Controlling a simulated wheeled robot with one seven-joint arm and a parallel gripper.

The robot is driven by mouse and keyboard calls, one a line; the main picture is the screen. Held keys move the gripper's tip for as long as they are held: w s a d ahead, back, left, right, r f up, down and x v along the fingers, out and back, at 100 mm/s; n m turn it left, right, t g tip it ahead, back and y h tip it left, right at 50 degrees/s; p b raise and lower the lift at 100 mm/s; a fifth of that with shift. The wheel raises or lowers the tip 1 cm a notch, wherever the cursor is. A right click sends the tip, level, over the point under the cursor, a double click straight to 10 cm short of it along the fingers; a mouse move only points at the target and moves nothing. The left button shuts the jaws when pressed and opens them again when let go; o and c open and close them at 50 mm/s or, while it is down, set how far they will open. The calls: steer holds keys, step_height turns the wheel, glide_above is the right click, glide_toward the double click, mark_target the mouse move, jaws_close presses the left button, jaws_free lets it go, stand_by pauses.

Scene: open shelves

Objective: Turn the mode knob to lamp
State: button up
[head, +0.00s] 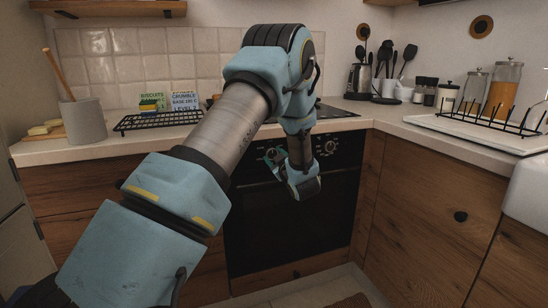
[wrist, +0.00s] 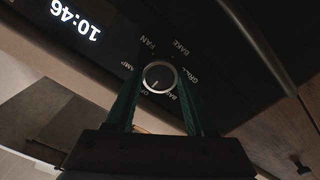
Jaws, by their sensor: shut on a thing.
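The mode knob (wrist: 159,77) is a round dark knob with a silver rim on the black oven panel. The wrist view shows it upside down, ringed by the labels FAN, BAKE and partly hidden ones that look like LAMP, OFF and GRILL. A small pale mark on its face seems to point down-left, toward the OFF label. My gripper (wrist: 158,100) is shut on the knob, with one green finger on either side. In the head view my gripper (head: 272,156) is at the left part of the oven panel, where my wrist partly hides the knob.
A clock display (wrist: 76,18) reads 10:46 beside the knob. A second knob (head: 330,147) sits further right on the oven front (head: 285,225). The counter above holds a black rack (head: 158,120), a utensil crock (head: 82,121) and a kettle (head: 358,80). The floor before the oven is clear.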

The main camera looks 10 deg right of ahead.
jaws_close()
steer(key=m+p, duration=0.1)
steer(key=m, duration=0.5)
steer(key=shift+p, duration=0.3)
steer(key=m+p, duration=0.1)
steer(key=m, duration=0.4)
steer(key=shift+m+p, duration=0.3)
steer(key=shift+p, duration=0.05)
stand_by(0.4)
steer(key=o, duration=0.7)
jaws_free()
steer(key=shift+s, duration=0.1)
